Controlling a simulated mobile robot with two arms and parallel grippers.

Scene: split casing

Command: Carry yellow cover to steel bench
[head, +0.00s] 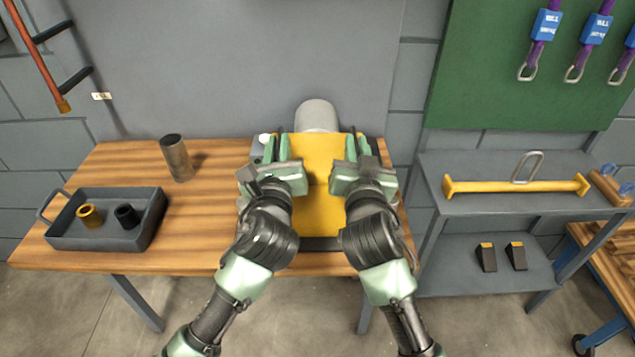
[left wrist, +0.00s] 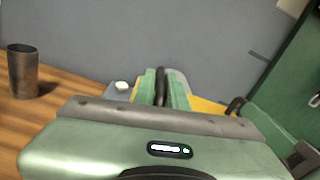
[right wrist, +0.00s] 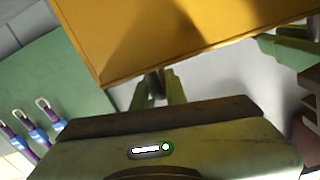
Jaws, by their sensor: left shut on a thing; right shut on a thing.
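The yellow cover (head: 320,200) is in the middle of the head view, over the wooden bench, between my two arms. My left gripper (head: 277,148) is shut at its left side, on a dark handle that shows between the fingers in the left wrist view (left wrist: 162,88). My right gripper (head: 357,148) is shut at its right side, with a dark grip between the fingers in the right wrist view (right wrist: 156,88). The cover (right wrist: 190,35) fills the top of that view. The grey steel bench (head: 435,200) stands to the right. My grippers hide parts of the cover.
The wooden bench (head: 205,225) bears a grey tray (head: 105,245) with two small rings and a dark metal cylinder (head: 177,158). A pale rounded casing (head: 317,116) stands behind the cover.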

